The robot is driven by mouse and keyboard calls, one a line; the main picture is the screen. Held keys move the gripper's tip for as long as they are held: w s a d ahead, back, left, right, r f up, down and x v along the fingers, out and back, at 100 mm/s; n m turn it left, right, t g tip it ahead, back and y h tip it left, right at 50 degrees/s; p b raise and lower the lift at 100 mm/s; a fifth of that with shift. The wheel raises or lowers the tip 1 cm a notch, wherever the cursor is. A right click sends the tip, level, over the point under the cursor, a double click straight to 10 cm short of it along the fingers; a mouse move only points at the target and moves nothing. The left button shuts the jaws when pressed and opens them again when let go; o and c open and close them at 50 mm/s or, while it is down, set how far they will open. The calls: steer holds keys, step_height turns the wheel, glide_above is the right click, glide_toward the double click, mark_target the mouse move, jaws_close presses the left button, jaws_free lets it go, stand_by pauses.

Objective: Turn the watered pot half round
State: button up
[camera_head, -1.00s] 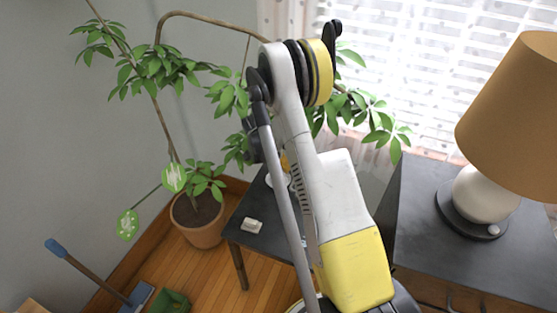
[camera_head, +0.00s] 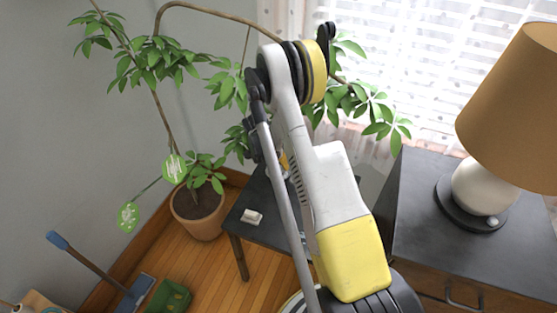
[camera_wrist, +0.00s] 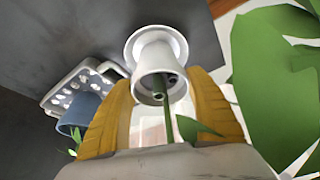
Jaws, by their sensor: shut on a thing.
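In the wrist view a small white pot (camera_wrist: 156,52) stands on a white saucer (camera_wrist: 132,45) on the dark tabletop. A thin green stem (camera_wrist: 167,122) comes out of the pot, with a leaf near my gripper. My gripper (camera_wrist: 162,84) has its two yellow fingers on either side of the pot and is shut on it. In the head view my own arm hides most of the gripper and pot. Nothing visible shows whether the pot is watered.
The head view shows a dark side table (camera_head: 262,226), a lamp (camera_head: 510,110) on a cabinet at right, and a large potted plant (camera_head: 198,215) at left.

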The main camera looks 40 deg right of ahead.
steer(key=shift+f, duration=0.25)
steer(key=o, duration=1.5)
steer(key=v, duration=1.2)
steer(key=s+a+r+n+t+y, duration=0.1)
steer(key=s+a+r+n+t, duration=0.2)
steer(key=a+r, duration=0.4)
steer(key=s+a+r+n+y, duration=0.1)
steer(key=s+a+r+n, duration=0.3)
steer(key=r, duration=0.6)
steer(key=s+a+r+n+t+y, duration=0.1)
steer(key=s+a+r+n, duration=0.1)
steer(key=s+a+n, duration=0.2)
steer(key=s+a+r+n+t+y, duration=0.1)
steer(key=s+a+r+n+t, duration=0.1)
steer(key=s+a+n, duration=0.3)
steer(key=s+a+r, duration=0.1)
steer(key=s+a, duration=0.3)
steer(key=s, duration=0.2)
steer(key=shift+s+a+n+t, duration=0.15)
steer(key=shift+s+n+t, duration=0.15)
steer(key=shift+s, duration=0.1)
